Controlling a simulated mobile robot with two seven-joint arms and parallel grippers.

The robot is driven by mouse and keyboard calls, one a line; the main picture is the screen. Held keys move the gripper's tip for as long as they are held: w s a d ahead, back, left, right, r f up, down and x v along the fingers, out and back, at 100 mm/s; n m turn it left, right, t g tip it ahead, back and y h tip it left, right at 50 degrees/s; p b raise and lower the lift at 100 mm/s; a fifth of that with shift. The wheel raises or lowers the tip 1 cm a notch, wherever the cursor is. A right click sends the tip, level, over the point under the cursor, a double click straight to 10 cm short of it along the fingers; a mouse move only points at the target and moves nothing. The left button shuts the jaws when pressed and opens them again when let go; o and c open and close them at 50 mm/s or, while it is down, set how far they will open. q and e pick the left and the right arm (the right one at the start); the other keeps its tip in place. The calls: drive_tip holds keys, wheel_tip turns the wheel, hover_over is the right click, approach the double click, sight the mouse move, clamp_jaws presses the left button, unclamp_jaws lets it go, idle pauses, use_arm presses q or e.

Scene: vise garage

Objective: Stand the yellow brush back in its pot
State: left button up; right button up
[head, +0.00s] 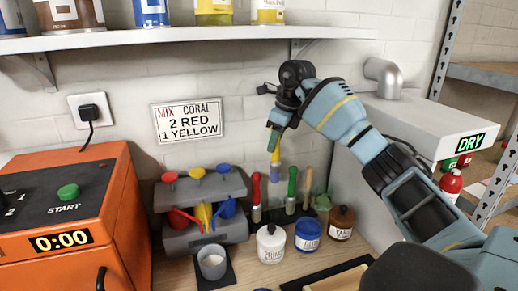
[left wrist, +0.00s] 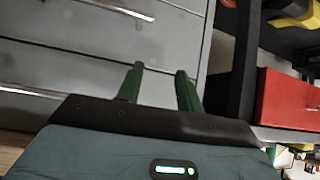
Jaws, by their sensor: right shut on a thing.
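My right gripper (head: 274,140) is shut on the top of the yellow brush (head: 275,157), which hangs roughly upright with its pale bluish lower end down. It is between the red brush (head: 256,188) and the green brush (head: 291,184), which stand upright at the back of the bench. I cannot tell whether the yellow brush's lower end is inside a pot; no pot for it shows clearly. My left gripper (left wrist: 160,72) is open and empty in the left wrist view, in front of grey drawers (left wrist: 60,65).
White (head: 271,245), blue (head: 308,236) and brown (head: 341,224) jars stand in front of the brushes. A grey dispenser (head: 200,190) with coloured knobs and a grey cup (head: 212,262) are to the left. An orange machine (head: 70,215) fills the far left. A shelf (head: 190,38) hangs above.

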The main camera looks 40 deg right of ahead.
sight(275, 175)
drive_tip(key=shift+w+d+m, duration=0.15)
drive_tip(key=shift+d+m, duration=0.1)
drive_tip(key=shift+m, duration=0.05)
drive_tip(key=shift+f, duration=0.1)
